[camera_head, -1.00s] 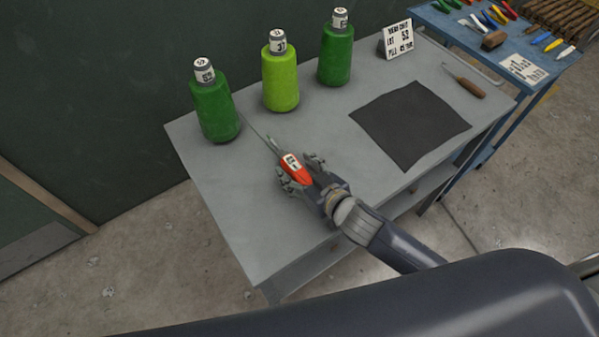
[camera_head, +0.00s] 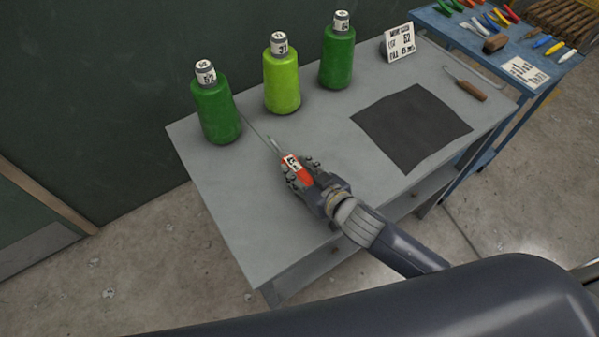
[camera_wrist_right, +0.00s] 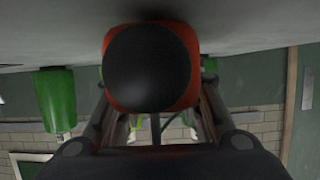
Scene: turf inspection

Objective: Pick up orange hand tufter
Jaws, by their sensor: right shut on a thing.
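The orange hand tufter (camera_head: 294,164) has an orange-red body with a white label and a thin metal needle pointing up and left toward the bottles. It is at the left part of the grey table (camera_head: 235,205). My right gripper (camera_head: 299,174) is shut on its body, with a finger on each side. In the right wrist view the tufter (camera_wrist_right: 190,40) shows end-on as an orange rim around a dark round end, between the fingers. Whether it touches the table is hard to tell. My left gripper is not in view.
Two dark green bottles (camera_head: 216,110) (camera_head: 337,58) and a lime one (camera_head: 282,82) stand along the back. A blue table (camera_head: 455,32) holds several tools.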

